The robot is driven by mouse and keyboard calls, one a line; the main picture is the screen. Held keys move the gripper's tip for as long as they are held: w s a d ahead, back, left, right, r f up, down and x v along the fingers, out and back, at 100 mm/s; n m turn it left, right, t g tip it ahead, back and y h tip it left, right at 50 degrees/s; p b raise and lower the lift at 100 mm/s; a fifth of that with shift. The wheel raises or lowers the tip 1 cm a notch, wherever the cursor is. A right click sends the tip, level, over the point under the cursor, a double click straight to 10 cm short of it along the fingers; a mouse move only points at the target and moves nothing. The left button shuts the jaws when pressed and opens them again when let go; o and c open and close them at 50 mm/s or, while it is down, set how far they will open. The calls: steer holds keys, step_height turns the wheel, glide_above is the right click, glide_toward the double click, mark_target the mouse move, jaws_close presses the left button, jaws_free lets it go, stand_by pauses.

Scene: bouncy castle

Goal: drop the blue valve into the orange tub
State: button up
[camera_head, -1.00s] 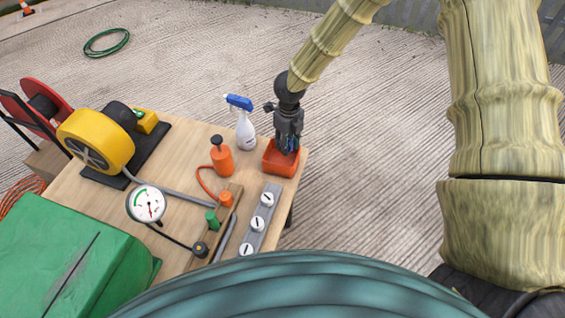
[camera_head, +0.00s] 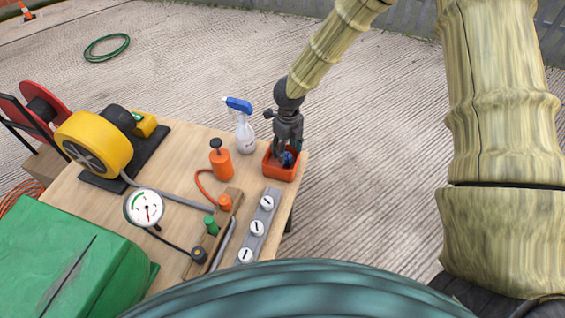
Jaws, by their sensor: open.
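The orange tub (camera_head: 279,174) stands at the far right corner of the wooden table. The blue valve (camera_head: 288,158) shows small and dark blue inside the tub, under my gripper. My gripper (camera_head: 286,154) points down over the tub with its fingers open, their tips at about the level of the rim. The fingers hide part of the valve, and I cannot tell whether they touch it.
A spray bottle (camera_head: 243,128) and an orange pump bottle (camera_head: 220,159) stand left of the tub. A grey strip with white dials (camera_head: 257,227), a green peg (camera_head: 211,225), a gauge (camera_head: 144,207) and a yellow blower (camera_head: 95,142) share the wooden table (camera_head: 175,167).

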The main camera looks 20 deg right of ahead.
step_height(320, 180, up, 12)
stand_by(0.5)
steer(key=shift+d+f, duration=0.15)
steer(key=shift+f, duration=0.05)
steer(key=s+d+f+n+t+h, duration=0.1)
steer(key=s+d+f+n+h, duration=0.15)
steer(key=s+f+n, duration=0.65)
steer(key=s+d+f+n+t+h, duration=0.1)
steer(key=s+d+f+n, duration=0.5)
steer(key=f, duration=0.5)
steer(key=s+a+f+n+y, duration=0.1)
steer(key=s+f+n, duration=0.1)
steer(key=s+n, duration=0.3)
steer(key=s+a+f+n+g+y, duration=0.1)
steer(key=s+a+f+n, duration=0.1)
steer(key=s+n, duration=0.3)
steer(key=s+a+f+n+g+y, duration=0.1)
steer(key=s+n, duration=0.4)
steer(key=s, duration=0.6)
step_height(320, 180, down, 2)
steer(key=shift+s+a+f+n, duration=0.1)
steer(key=shift+s+a+n, duration=0.2)
steer(key=shift+a, duration=0.45)
steer(key=shift+w, duration=0.1)
steer(key=shift+c, duration=0.4)
